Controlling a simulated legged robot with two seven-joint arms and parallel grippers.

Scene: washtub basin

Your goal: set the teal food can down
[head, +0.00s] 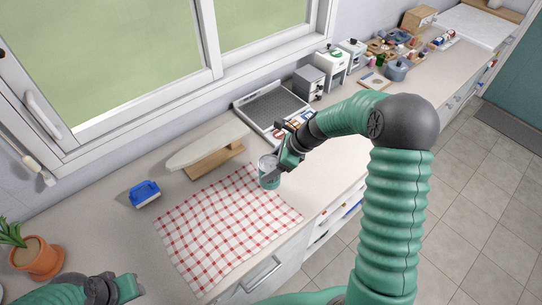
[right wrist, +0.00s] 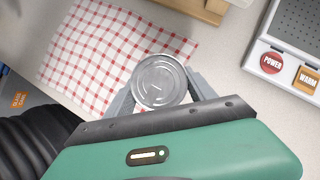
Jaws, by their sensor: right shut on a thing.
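The teal food can (head: 268,175) is held by my right gripper (head: 279,168) at the right edge of the checked cloth in the head view. In the right wrist view, the can's round metal lid (right wrist: 160,81) shows between the fingers of my right gripper (right wrist: 162,92), with the cloth behind it. I cannot tell whether the can touches the surface. My left gripper (head: 125,288) is at the lower left of the head view, away from the can; its fingers are not clear.
The red-and-white checked cloth (head: 215,235) lies on the counter. A blue brush-like object (head: 145,192) and a potted plant (head: 38,258) are at the left. A small ironing board (head: 205,147) and a grey panelled appliance (head: 270,107) stand behind. Bare counter (head: 100,220) lies left of the cloth.

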